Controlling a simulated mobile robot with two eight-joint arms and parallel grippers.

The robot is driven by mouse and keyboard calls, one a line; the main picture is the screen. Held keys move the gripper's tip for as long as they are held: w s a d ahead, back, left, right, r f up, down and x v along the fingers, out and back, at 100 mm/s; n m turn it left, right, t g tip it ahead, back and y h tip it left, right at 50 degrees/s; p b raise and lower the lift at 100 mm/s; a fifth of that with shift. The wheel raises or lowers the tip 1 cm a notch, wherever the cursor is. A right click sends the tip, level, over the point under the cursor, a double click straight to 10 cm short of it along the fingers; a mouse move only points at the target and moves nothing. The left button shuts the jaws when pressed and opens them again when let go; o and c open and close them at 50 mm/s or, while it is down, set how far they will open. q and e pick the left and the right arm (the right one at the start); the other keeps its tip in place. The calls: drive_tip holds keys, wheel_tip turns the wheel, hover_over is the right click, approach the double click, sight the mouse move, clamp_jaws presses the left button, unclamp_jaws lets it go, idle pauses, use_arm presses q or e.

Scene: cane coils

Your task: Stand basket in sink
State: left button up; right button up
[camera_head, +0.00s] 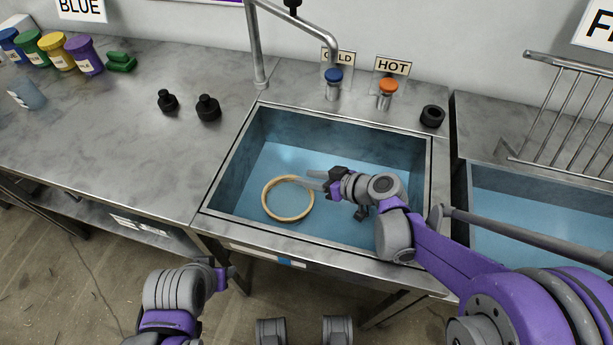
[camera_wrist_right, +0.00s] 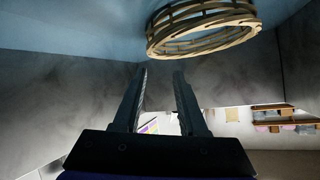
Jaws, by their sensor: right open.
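A round, tan cane basket (camera_head: 287,219) lies low in the blue-floored sink (camera_head: 355,225), left of centre. It looks like a shallow open ring. My right gripper (camera_head: 313,181) reaches into the sink from the right, with its fingertips near the basket's upper right rim. In the right wrist view the basket (camera_wrist_right: 205,44) shows beyond the fingertips, and the right gripper (camera_wrist_right: 160,70) is open with nothing between its fingers. My left gripper (camera_head: 226,274) is at the lower left, in front of the counter; its finger gap is not clear.
The tap (camera_head: 257,50) rises behind the sink, beside a blue cold knob (camera_head: 333,76) and an orange hot knob (camera_head: 387,87). Black pieces (camera_head: 207,108) stand on the left counter. A metal rack (camera_head: 570,110) and second basin (camera_head: 545,215) are at right.

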drive_tip(key=p+v, duration=0.2)
drive_tip(key=v, duration=0.8)
drive_tip(key=shift+s+d+r, duration=0.2)
drive_tip(key=shift+d+r, duration=0.05)
drive_tip(key=shift+r, duration=0.05)
